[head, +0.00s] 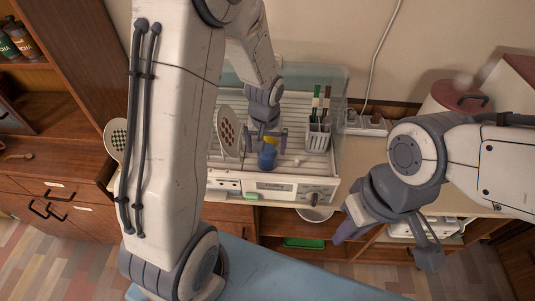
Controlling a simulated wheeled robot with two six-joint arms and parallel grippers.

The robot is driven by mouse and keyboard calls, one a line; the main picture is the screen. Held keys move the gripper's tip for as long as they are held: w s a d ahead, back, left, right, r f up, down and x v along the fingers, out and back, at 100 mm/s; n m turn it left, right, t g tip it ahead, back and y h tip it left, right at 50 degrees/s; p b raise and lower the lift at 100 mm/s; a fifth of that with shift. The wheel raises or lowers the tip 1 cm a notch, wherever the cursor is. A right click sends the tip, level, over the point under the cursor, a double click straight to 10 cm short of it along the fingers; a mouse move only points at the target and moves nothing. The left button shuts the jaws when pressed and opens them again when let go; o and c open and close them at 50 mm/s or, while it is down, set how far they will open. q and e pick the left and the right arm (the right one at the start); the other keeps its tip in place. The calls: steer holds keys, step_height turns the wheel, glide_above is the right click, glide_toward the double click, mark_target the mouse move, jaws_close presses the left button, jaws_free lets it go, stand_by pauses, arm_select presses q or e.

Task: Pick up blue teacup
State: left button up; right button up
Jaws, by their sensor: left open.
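The small blue teacup (267,159) sits in the dish dryer (331,172), near its front edge. My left gripper (266,147) reaches down into the dryer from above, with its fingers spread just behind the cup in the picture. Whether the fingers touch the cup cannot be told. My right gripper (390,240) is open and empty, in front of the counter on the right, well away from the cup.
A small yellow item (271,140) shows behind the cup. A power strip (366,124) lies beyond.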

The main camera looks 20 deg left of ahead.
mark_target(267, 149)
arm_select(q)
steer(key=f, duration=0.2)
steer(key=w+f+p, duration=0.1)
steer(key=f, duration=0.1)
steer(key=shift+f, duration=0.35)
steer(key=c, duration=1.4)
steer(key=shift+r, duration=0.15)
steer(key=shift+c, duration=0.2)
steer(key=shift+w+r, duration=0.1)
steer(key=shift+r, duration=0.5)
step_height(267, 149, up, 3)
steer(key=shift+f+b, duration=0.15)
steer(key=shift+b, duration=0.25)
steer(key=s+d+r+b, duration=0.3)
steer(key=s+d+r, duration=0.35)
steer(key=d, duration=0.35)
steer(key=w+a+f+m, duration=0.1)
steer(key=w+a+m, duration=0.1)
steer(key=a, duration=0.1)
steer(key=w+a+f+m, duration=0.1)
steer(key=w+a+m, duration=0.1)
steer(key=w+a, duration=0.1)
steer(key=w+a+f+m+h, duration=0.1)
steer(key=w+a+m, duration=0.1)
steer(key=a, duration=0.1)
steer(key=shift+w+a+f+m, duration=0.25)
steer(key=shift+a+f+m, duration=0.05)
steer(key=shift+a+f, duration=0.05)
